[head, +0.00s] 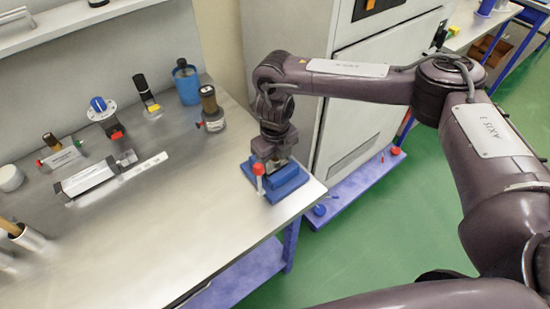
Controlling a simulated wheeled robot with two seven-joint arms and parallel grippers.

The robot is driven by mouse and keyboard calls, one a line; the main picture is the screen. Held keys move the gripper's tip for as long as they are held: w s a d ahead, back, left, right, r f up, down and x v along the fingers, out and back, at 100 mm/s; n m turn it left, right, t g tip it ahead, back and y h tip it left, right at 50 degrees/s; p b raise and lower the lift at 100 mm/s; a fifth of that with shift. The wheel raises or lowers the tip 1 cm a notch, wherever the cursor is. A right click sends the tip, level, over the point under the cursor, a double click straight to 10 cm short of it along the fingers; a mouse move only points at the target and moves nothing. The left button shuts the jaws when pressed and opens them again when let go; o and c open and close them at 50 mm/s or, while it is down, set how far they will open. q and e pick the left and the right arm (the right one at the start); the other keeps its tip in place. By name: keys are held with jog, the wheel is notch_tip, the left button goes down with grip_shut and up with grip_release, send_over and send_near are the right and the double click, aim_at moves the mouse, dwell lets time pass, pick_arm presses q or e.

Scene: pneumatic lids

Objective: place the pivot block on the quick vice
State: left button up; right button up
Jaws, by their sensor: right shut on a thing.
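The quick vice (287,187) is blue and stands at the right end of the steel bench, close to the edge. A lever with a red knob (258,169) rises at its front left. My right gripper (276,163) reaches down right over the vice and is shut on a small piece that I take to be the pivot block. The piece is mostly hidden by the fingers, and I cannot tell whether it touches the vice. My left gripper is not in view.
A long grey metal unit (90,176) lies on the bench. Several small valve-like parts stand behind it, with a blue cup (187,84) at the back. The bench (190,215) is clear in front. A white cabinet (372,105) stands behind my right arm.

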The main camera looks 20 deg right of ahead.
jog(key=o, duration=1.1)
jog(key=shift+f, duration=0.1)
jog(key=shift+r, duration=0.45)
notch_tip(320, 180, up, 12)
jog(key=shift+f+b, duration=0.25)
jog(key=shift+b, duration=0.5)
